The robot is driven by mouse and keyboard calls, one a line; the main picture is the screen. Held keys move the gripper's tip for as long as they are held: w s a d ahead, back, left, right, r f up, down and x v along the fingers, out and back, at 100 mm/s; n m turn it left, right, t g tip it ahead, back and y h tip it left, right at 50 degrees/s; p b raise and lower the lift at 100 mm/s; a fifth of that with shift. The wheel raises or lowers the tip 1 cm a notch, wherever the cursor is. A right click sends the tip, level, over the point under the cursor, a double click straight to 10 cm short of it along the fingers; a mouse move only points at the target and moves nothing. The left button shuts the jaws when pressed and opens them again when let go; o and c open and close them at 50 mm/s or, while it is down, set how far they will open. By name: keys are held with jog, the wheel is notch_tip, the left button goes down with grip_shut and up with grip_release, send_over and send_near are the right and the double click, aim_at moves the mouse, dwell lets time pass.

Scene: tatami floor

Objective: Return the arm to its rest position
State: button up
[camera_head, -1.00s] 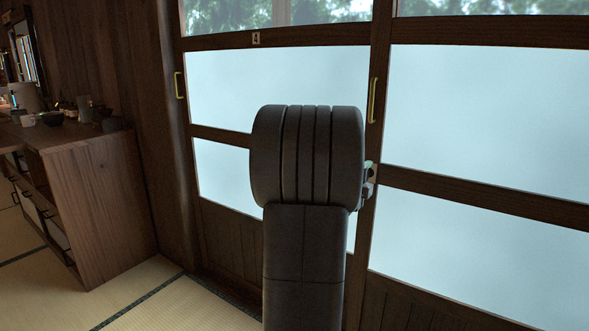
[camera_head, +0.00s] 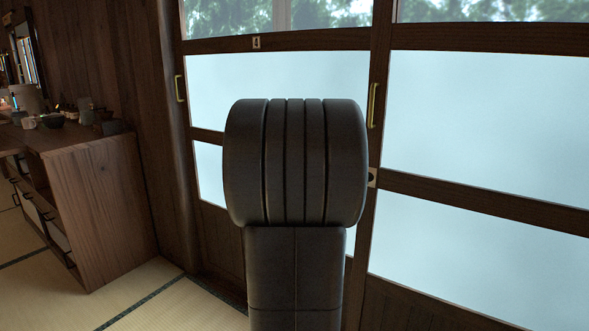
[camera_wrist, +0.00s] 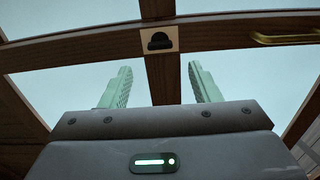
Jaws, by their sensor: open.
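My arm (camera_head: 296,165) stands upright in the middle of the head view, a dark ribbed joint above a straight link. It hides part of the sliding door behind it. My gripper shows in the wrist view (camera_wrist: 159,88), with its two pale green fingers spread apart and nothing between them. Beyond the fingers in the wrist view are the door's wooden bars and a small lock plate (camera_wrist: 159,39). The gripper is hidden behind the arm in the head view.
Sliding doors with frosted panes (camera_head: 480,110) and brass handles (camera_head: 372,105) fill the space ahead. A wooden cabinet (camera_head: 100,205) with cups and small items on top stands at the left. Tatami floor (camera_head: 150,290) is clear between cabinet and doors.

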jog(key=p+v, duration=0.1)
jog(key=v, duration=0.5)
jog(key=w+d+n+p, duration=0.7)
jog(key=w+n+p, duration=0.5)
jog(key=n+p, duration=0.4)
jog(key=shift+d+r+n, duration=0.25)
jog(key=shift+n, duration=0.75)
jog(key=shift+f, duration=0.1)
jog(key=shift+a, duration=0.1)
